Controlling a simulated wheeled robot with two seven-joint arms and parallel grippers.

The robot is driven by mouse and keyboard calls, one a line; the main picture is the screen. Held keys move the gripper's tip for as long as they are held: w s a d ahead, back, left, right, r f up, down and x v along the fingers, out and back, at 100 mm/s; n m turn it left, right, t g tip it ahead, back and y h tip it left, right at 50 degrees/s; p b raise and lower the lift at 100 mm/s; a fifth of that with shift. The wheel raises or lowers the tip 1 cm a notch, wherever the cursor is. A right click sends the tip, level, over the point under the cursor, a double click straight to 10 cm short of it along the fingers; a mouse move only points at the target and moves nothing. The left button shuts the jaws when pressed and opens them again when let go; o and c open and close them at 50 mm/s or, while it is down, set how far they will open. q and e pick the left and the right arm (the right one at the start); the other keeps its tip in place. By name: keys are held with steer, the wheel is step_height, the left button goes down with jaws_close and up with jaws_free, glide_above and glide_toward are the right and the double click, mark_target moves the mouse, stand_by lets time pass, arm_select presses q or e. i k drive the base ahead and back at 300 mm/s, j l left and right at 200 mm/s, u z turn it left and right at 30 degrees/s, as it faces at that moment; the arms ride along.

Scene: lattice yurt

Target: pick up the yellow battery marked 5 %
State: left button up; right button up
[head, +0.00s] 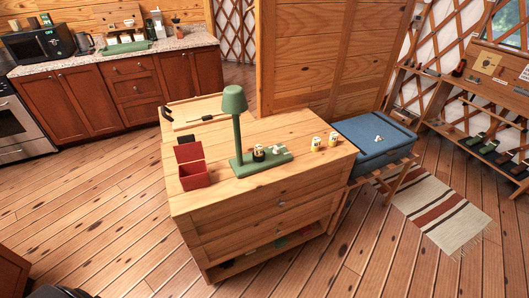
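Two small yellow-and-white objects, a left one (316,143) and a right one (333,139), stand side by side near the right end of the wooden dresser top (225,205). They may be batteries, but their markings are too small to read. A dark object with a pale top (258,153) sits on a green base (275,164) in the middle of the dresser, with a small pale item close to its right. I cannot tell which thing is marked 5 %. Neither of my grippers shows in the head view.
A green lamp (236,120) rises from the dresser, with an open red box (192,168) to its left. A blue case (372,141) on a wooden stand adjoins the dresser's right. A striped rug (440,212) lies farther right. Floor in front is mostly clear.

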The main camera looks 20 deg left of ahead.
mark_target(259, 149)
steer(key=i+l+u, duration=0.15)
steer(key=u, duration=0.25)
steer(key=i+l+u, duration=0.1)
steer(key=u, duration=0.35)
steer(key=i+l+u, duration=0.1)
steer(key=l+u, duration=0.15)
steer(key=u, duration=0.15)
steer(key=l+u, duration=0.25)
steer(key=u, duration=0.2)
